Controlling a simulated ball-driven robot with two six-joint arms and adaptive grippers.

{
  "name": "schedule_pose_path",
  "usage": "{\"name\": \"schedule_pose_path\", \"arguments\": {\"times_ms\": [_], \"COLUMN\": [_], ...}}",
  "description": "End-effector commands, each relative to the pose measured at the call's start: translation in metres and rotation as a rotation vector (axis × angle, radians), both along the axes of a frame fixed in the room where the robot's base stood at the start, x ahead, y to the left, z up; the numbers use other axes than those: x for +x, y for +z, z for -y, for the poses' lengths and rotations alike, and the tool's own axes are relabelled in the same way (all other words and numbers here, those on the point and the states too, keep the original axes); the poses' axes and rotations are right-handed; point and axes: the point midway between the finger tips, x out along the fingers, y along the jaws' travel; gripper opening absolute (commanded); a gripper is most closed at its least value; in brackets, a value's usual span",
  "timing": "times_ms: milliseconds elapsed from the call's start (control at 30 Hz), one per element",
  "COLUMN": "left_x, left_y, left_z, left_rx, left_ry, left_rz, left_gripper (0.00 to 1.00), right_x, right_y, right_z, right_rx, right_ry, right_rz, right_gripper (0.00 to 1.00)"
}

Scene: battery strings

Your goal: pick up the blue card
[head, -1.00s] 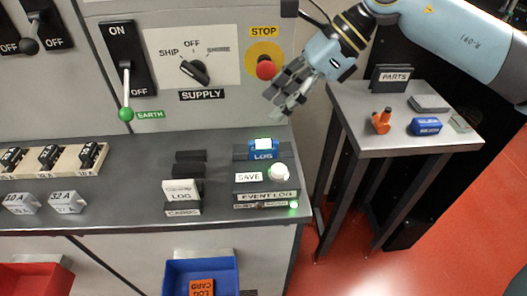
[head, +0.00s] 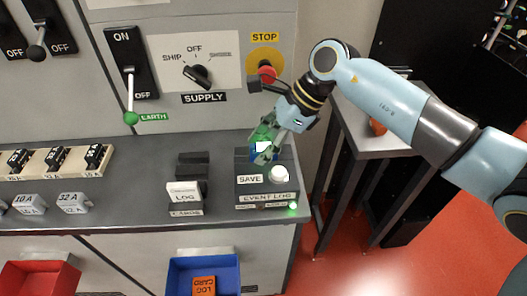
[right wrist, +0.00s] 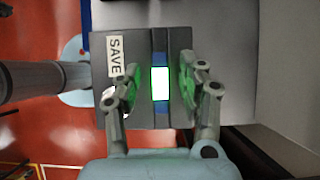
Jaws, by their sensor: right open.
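The blue card (head: 263,148) stands in the slot of the dark EVENT LOG box (head: 251,187) on the counter, its top part showing with a white label. In the right wrist view the card (right wrist: 160,84) lies between the two fingers. My right gripper (head: 263,146) is open at the card, with a finger on each side and gaps between fingers and card. The fingers partly hide the card in the head view. My left gripper is not in view.
The white SAVE button (head: 279,174) is on the box in front of the card. The red STOP button (head: 267,74) is on the panel behind my wrist. A blue bin (head: 176,276) hangs below the counter.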

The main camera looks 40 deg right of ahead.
Motion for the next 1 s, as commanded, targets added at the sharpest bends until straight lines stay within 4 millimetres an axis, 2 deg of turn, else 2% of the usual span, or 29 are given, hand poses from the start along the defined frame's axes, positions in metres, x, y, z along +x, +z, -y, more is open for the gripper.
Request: {"name": "schedule_pose_path", "arguments": {"times_ms": [200, 500, 1000], "left_x": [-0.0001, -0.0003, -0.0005], "left_y": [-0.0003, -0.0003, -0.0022], "left_z": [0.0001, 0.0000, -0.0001], "left_rx": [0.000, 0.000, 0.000], "left_ry": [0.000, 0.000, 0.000], "left_rz": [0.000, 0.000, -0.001], "left_gripper": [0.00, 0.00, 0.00], "right_x": [0.0004, 0.0003, 0.0009], "right_y": [-0.0010, -0.0008, 0.0041], "right_z": [-0.0003, -0.0001, 0.0004], "right_rx": [0.000, 0.000, -0.001], "right_ry": [0.000, 0.000, 0.000], "right_rz": [0.000, 0.000, 0.002], "right_gripper": [0.40, 0.01, 0.00]}}
